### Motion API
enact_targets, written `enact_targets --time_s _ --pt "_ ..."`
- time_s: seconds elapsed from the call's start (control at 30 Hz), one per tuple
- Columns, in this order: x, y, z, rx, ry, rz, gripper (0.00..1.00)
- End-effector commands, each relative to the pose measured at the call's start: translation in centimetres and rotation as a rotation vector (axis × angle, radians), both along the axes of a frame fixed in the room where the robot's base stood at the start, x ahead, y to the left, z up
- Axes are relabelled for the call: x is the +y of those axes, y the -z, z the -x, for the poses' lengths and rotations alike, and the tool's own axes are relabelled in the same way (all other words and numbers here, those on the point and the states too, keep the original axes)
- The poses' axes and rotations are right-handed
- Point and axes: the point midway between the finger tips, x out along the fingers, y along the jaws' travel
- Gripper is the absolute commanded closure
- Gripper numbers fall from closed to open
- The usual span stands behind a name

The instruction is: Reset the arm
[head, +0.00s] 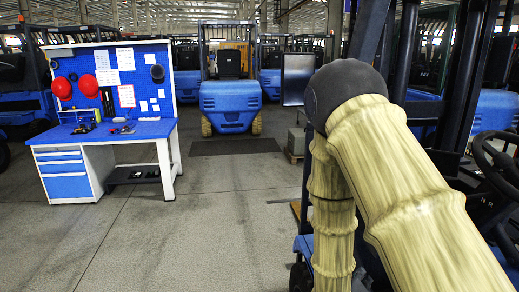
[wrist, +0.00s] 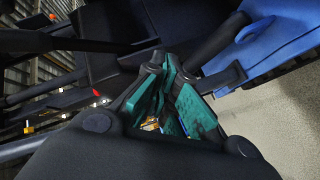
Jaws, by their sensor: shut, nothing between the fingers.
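My gripper (wrist: 178,98) shows in the wrist view with its teal-padded fingers drawn together. Nothing is seen held in it. Blue forklift bodywork and dark machine parts lie beyond the fingers, with grey floor at the right. In the head view my arm, in a pale ribbed sleeve with a dark rounded elbow, is bent in front of a forklift on the right. My gripper is out of sight in the head view.
A blue workbench (head: 158,129) with a pegboard and red helmets stands at the left. A blue forklift (head: 230,97) is parked at the back centre. A steering wheel (head: 496,160) and forklift frame are close at the right. The left-centre floor is clear.

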Motion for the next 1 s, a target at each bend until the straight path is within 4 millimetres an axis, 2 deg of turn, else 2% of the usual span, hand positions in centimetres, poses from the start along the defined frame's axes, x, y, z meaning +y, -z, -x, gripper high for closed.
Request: enact_targets --time_s 0.03,0.2,0.37,0.5,0.63,0.7,0.8,0.9,1.0 --pt "0.2 3.0 1.2 0.043 -0.015 -0.07 1.0" --pt "1.4 11.6 5.8 0.18 -0.039 -0.312 1.0" --pt "2.9 18.5 11.7 0.325 -0.013 -0.528 1.0" --pt "4.3 23.4 18.1 0.464 0.046 -0.701 1.0" --pt "5.6 26.8 24.5 0.598 0.124 -0.843 1.0" --pt "6.2 28.0 27.7 0.663 0.171 -0.905 1.0" --pt "7.0 29.0 31.5 0.739 0.229 -0.971 1.0" --pt "7.4 29.5 34.0 0.792 0.27 -1.011 1.0" --pt "7.6 29.7 35.3 0.818 0.293 -1.03 1.0"
